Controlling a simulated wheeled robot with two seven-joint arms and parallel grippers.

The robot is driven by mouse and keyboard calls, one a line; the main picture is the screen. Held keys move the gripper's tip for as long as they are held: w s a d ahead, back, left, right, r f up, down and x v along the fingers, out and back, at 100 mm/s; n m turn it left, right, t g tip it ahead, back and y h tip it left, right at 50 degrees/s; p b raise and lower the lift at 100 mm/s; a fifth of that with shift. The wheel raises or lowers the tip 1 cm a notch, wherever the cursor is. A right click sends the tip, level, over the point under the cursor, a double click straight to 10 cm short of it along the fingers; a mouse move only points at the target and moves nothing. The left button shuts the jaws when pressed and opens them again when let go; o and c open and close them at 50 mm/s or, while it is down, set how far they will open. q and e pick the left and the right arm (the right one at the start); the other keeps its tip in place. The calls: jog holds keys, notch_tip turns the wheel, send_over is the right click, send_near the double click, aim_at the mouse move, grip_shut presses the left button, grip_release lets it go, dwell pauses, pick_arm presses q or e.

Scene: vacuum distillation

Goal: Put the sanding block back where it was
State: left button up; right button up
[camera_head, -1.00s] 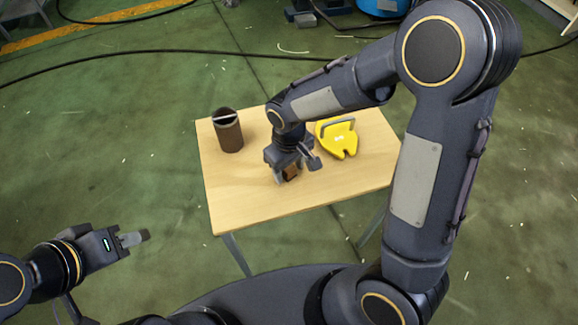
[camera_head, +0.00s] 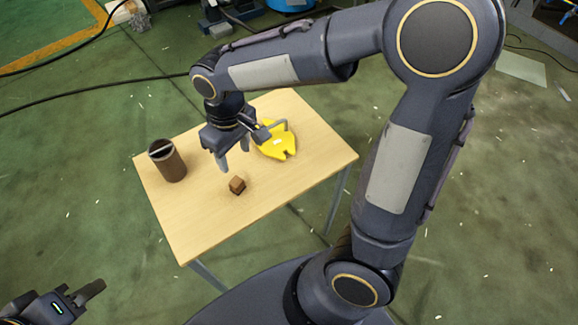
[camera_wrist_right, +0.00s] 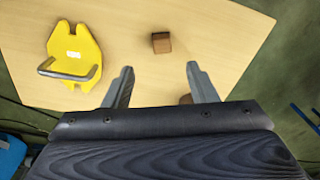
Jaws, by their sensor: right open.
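The sanding block, a small brown block (camera_head: 237,185), lies on the wooden table (camera_head: 290,185), right of the dark brown cylinder. It also shows in the right wrist view (camera_wrist_right: 161,43), beyond the fingertips and between their lines. My right gripper (camera_head: 234,157) is open and empty, above the table and a little behind the block, apart from it. Its two spread fingers show in the right wrist view (camera_wrist_right: 160,68). My left gripper (camera_head: 92,291) is low at the left, off the table; its jaw gap cannot be made out.
A dark brown open-topped cylinder (camera_head: 171,166) stands at the table's left side. A yellow object with a grey handle (camera_head: 275,145) lies behind and right of the block; it shows in the right wrist view (camera_wrist_right: 75,50). The table's front is clear.

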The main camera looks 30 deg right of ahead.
jog(key=s+d+r+m+t+y, duration=0.1)
jog(key=s+d+r+m+t, duration=0.1)
jog(key=s, duration=0.5)
jog(key=s+d+r+m+t+y, duration=0.2)
jog(key=s+d+m+t, duration=0.1)
jog(key=s+d, duration=0.3)
jog(key=shift+s+r+m, duration=0.3)
jog(key=shift+s+m, duration=0.3)
jog(key=shift+s, duration=0.55)
notch_tip(320, 180, up, 14)
jog(key=p, duration=1.4)
